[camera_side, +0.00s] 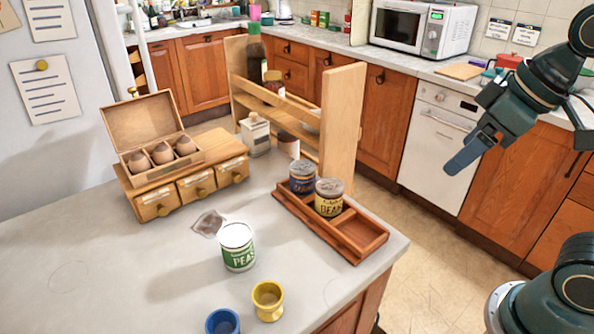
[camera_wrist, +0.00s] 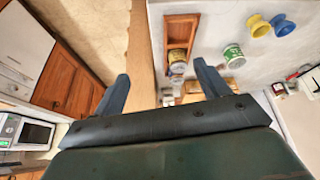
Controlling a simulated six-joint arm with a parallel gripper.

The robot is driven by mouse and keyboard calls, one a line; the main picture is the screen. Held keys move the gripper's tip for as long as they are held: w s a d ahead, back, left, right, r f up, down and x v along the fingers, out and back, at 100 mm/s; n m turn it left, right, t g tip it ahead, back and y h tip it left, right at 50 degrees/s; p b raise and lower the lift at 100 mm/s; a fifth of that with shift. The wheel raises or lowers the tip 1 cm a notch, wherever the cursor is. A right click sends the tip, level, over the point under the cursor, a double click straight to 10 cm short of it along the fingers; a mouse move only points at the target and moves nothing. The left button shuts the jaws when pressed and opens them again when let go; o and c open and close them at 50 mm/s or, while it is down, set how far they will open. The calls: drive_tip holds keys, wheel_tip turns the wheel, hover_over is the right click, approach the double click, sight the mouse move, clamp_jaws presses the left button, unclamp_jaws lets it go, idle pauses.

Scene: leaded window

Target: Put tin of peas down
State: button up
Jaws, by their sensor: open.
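The tin of peas (camera_side: 237,247), white-topped with a green label, stands upright on the grey counter, left of the wooden tray. It also shows in the wrist view (camera_wrist: 233,55). My gripper (camera_side: 462,157) is up at the right, well away from the tin and beyond the counter edge. In the wrist view my gripper (camera_wrist: 161,86) has its two fingers wide apart with nothing between them.
The wooden tray (camera_side: 366,236) holds a blue tin (camera_side: 303,177) and a yellow-labelled tin (camera_side: 329,198). A yellow cup (camera_side: 267,300) and a blue cup (camera_side: 222,322) stand in front. A drawer box (camera_side: 157,205) and wooden rack (camera_side: 342,127) stand behind. The counter's left side is clear.

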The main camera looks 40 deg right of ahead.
drive_tip(key=s, duration=0.1)
drive_tip(key=s+d+f+m, duration=0.1)
drive_tip(key=s+f+m, duration=0.1)
drive_tip(key=shift+s+d+h, duration=0.2)
drive_tip(key=shift+d+h, duration=0.1)
drive_tip(key=shift+d, duration=0.1)
